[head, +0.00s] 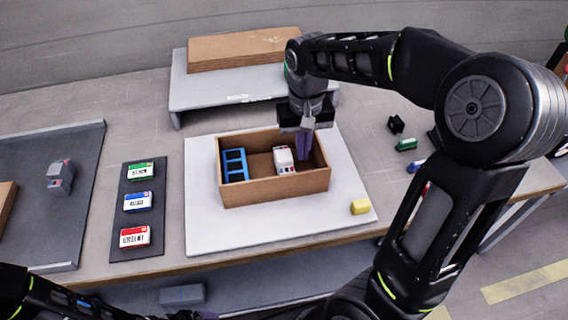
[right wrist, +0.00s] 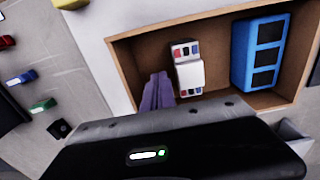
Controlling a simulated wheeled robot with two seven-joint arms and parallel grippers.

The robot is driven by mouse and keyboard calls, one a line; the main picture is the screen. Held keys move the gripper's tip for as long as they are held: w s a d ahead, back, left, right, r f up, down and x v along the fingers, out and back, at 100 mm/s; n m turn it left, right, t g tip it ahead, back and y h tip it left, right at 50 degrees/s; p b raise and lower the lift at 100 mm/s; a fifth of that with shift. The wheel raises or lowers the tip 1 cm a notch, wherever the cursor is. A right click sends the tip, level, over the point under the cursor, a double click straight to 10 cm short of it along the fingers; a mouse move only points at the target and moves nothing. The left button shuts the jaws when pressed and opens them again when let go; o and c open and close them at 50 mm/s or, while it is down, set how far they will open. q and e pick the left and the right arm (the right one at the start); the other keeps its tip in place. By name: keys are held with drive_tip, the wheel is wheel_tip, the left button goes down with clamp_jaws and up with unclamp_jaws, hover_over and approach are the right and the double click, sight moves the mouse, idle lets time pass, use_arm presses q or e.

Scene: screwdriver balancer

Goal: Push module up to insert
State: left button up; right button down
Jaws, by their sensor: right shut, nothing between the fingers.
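A white module (head: 284,160) with small red and blue terminals sits inside an open wooden box (head: 275,193), right of its middle. A blue frame with square openings (head: 234,165) stands at the box's left side. My right gripper (head: 304,148) points down into the box, just right of the module, with purple fingers shut and empty. In the right wrist view the fingers (right wrist: 158,92) are beside the white module (right wrist: 187,70), with little or no gap; contact is unclear. The blue frame (right wrist: 264,52) is apart from the module there. My left gripper is not clearly visible.
The box stands on a white board (head: 225,238) with a yellow block (head: 360,207) at its front right. A dark panel with green, blue and red labelled blocks (head: 135,236) lies left. A grey riser (head: 225,92) stands behind. Small coloured blocks (head: 406,144) lie right.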

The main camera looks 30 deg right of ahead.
drive_tip(key=shift+a, duration=0.1)
drive_tip(key=shift+a, duration=0.1)
drive_tip(key=shift+w+f, duration=0.1)
drive_tip(key=shift+f, duration=0.1)
drive_tip(key=shift+a, duration=0.1)
idle(0.5)
drive_tip(key=shift+w+a+p, duration=0.15)
drive_tip(key=shift+w+a, duration=0.25)
drive_tip(key=shift+a, duration=0.75)
drive_tip(key=shift+w+a+p, duration=0.2)
drive_tip(key=shift+w+a, duration=0.2)
drive_tip(key=shift+a, duration=0.7)
drive_tip(key=shift+w+a+p, duration=0.15)
drive_tip(key=shift+w+a, duration=0.25)
drive_tip(key=shift+a, duration=0.75)
drive_tip(key=shift+d, duration=0.15)
drive_tip(key=shift+s+d, duration=0.25)
drive_tip(key=shift+d, duration=0.25)
